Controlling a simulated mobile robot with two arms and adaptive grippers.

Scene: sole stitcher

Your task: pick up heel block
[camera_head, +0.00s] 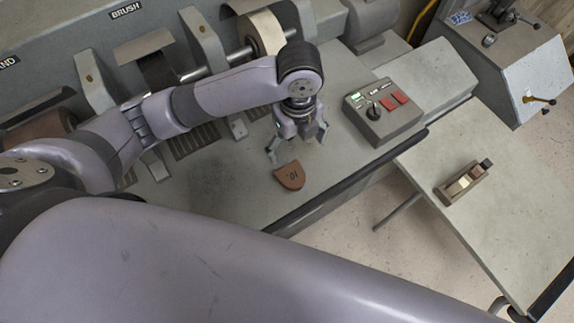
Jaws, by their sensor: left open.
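The heel block (290,176) is a small brown, D-shaped piece with dark marks like "10" on top. It lies flat on the grey machine bench (225,190), near its front edge. My left gripper (297,151) is open and points down just behind the block, with its fingers spread. One fingertip is close to the block's back left side; I cannot tell whether they touch. Nothing is between the fingers that I can see. My right gripper is not in view.
A control box (384,112) with red buttons and a black knob stands right of my left gripper. Machine wheels and guards, including a pale wheel (262,33), line the back. A side table (500,205) at right holds a brass-and-dark tool (462,184). Bench left of the block is clear.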

